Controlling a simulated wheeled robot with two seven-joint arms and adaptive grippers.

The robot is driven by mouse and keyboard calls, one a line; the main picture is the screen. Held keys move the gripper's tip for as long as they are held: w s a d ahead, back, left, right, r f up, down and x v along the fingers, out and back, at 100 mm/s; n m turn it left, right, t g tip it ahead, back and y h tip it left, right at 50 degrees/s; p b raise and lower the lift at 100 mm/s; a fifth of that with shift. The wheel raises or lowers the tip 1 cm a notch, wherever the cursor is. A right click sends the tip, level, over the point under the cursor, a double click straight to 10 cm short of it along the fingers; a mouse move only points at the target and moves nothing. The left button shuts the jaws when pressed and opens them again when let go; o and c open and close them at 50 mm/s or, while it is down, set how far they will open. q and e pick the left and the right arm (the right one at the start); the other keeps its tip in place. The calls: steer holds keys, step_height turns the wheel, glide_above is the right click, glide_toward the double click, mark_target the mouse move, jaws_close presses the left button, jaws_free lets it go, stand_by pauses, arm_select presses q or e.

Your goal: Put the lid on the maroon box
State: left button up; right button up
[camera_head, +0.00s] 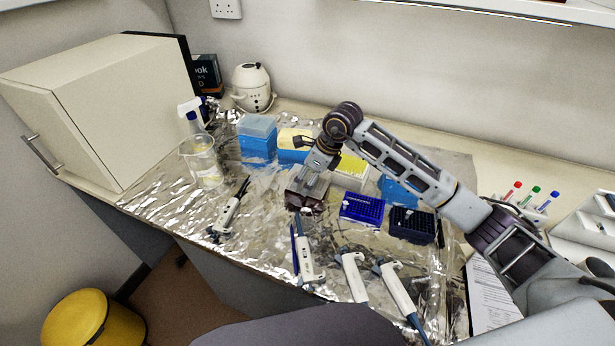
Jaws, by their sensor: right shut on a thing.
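The maroon box (303,204) stands on the foil near the middle of the bench, partly hidden by my right gripper. My right gripper (314,172) reaches in from the right and points down over the box. It is shut on the lid (309,183), a greyish, see-through piece at the top of the box. I cannot tell whether the lid touches the rim or is slightly above it. My left gripper is not in view.
A blue box with a clear lid (257,140) stands behind, left. A yellow tip rack (351,166), a blue rack (362,209) and a navy rack (412,225) are to the right. A beaker (203,160) is left.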

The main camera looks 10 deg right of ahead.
steer(key=shift+s+d+f, duration=0.1)
steer(key=shift+s+f, duration=0.1)
steer(key=shift+f, duration=0.3)
steer(key=o, duration=1)
steer(key=shift+c, duration=0.2)
steer(key=o, duration=0.3)
steer(key=shift+w+r, duration=0.1)
steer(key=shift+w, duration=0.1)
steer(key=shift+o, duration=0.2)
steer(key=shift+r, duration=0.1)
steer(key=shift+r, duration=0.1)
steer(key=shift+r, duration=0.25)
steer(key=v, duration=1.1)
steer(key=shift+r, duration=0.25)
steer(key=shift+s, duration=0.1)
jaws_close()
